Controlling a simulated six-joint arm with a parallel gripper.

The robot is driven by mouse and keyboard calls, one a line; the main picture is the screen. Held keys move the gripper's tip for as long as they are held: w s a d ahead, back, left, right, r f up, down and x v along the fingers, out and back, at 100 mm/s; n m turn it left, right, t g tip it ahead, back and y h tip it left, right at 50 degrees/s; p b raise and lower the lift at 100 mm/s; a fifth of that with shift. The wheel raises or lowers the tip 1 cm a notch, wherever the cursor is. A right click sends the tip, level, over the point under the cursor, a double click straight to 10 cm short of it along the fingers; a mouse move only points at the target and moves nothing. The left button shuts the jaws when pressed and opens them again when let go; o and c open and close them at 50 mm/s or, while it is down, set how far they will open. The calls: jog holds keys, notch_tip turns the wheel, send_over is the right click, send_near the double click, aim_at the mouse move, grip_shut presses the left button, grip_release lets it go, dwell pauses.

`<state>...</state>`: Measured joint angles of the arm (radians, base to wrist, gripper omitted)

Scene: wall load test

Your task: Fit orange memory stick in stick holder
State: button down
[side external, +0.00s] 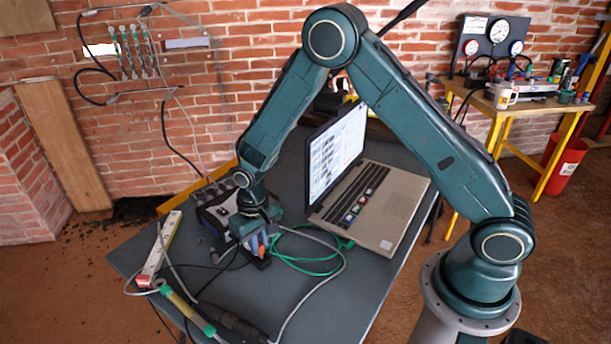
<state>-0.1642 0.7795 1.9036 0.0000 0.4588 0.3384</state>
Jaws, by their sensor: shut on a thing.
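My gripper (256,240) points down over the dark table, left of the laptop. It is shut on the orange memory stick (262,251), which shows as a small orange patch between or beside the fingers. A small black block, which looks like the stick holder (262,264), is on the table right under the fingertips. Something blue shows close beside the fingers. The fingers hide most of the stick and part of the block, so I cannot tell whether the stick is inside the holder or just above it.
An open laptop (392,212) stands right of my gripper. A dark boxy device (213,217) is behind it to the left. Green and grey cables (318,268) loop around the work spot. A white power strip (160,247) lies at the table's left edge.

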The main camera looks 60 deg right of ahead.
jog(key=shift+f, duration=0.75)
dwell(1.4)
jog(key=c, duration=1.3)
grip_release()
jog(key=c, duration=0.3)
jog(key=shift+c, duration=0.2)
jog(key=shift+r, duration=0.15)
jog(key=shift+r, duration=3.35)
jog(key=shift+r, duration=0.1)
